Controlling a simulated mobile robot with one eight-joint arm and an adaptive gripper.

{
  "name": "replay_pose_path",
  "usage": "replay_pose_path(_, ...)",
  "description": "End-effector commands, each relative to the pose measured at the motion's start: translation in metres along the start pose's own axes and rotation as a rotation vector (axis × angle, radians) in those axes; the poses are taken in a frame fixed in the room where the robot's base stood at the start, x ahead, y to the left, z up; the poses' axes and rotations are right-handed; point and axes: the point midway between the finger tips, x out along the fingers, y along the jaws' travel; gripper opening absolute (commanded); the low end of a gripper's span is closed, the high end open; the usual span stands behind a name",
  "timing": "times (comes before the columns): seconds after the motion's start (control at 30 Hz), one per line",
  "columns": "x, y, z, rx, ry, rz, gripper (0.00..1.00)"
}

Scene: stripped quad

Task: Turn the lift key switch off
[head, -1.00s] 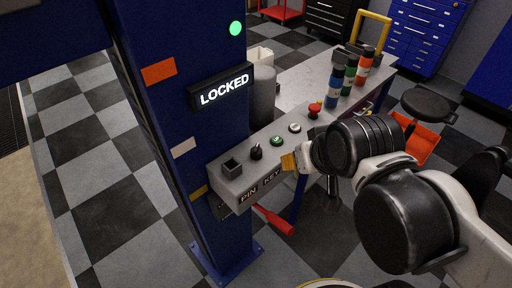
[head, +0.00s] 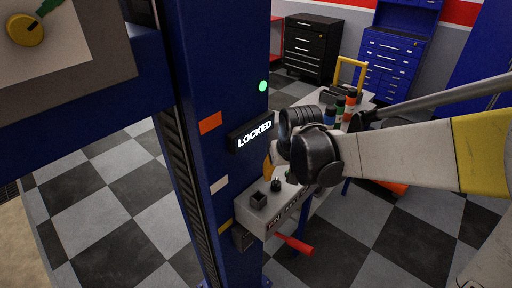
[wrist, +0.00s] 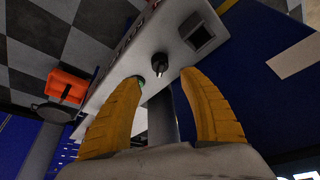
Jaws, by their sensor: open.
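The lift key switch (head: 275,185) is a small black knob on the sloped grey control box (head: 256,217) fixed to the blue post. In the wrist view the switch (wrist: 160,66) stands between and just beyond my two yellow fingertips. My gripper (wrist: 160,80) is open, with a finger on either side and nothing held. In the head view one yellow fingertip of my gripper (head: 267,167) shows just above the switch, and my wrist hides part of the box. I cannot tell whether a finger touches the switch, nor its exact turn position.
A square black socket (head: 259,200) sits left of the switch. A green button (head: 291,177) is close on its right, partly hidden. A lit LOCKED sign (head: 255,132) juts from the post above. A red handle (head: 294,244) sticks out below the box.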

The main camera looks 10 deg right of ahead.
Motion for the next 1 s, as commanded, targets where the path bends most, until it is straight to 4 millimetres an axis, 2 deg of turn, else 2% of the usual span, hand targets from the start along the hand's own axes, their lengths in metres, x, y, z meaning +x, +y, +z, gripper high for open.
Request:
replay_pose_path(0.03, 0.014, 0.0, 0.001, 0.0, 0.0, 0.0, 0.5)
replay_pose_path(0.2, 0.049, 0.0, 0.001, 0.0, 0.001, 0.0, 0.5)
replay_pose_path(0.4, 0.075, 0.0, 0.001, 0.0, 0.001, 0.0, 0.5)
replay_pose_path(0.53, 0.082, 0.0, 0.0, 0.0, 0.001, 0.0, 0.5)
replay_pose_path(0.8, 0.082, 0.0, 0.0, 0.0, 0.001, 0.0, 0.5)
replay_pose_path(0.87, 0.082, 0.0, 0.0, 0.0, 0.001, 0.0, 0.34)
replay_pose_path(0.9, 0.082, 0.0, 0.0, 0.0, 0.001, 0.0, 0.21)
replay_pose_path(0.97, 0.082, 0.0, 0.0, 0.0, 0.001, 0.0, 0.03)
replay_pose_path(1.0, 0.082, 0.0, 0.0, 0.0, 0.001, 0.0, 0.0)
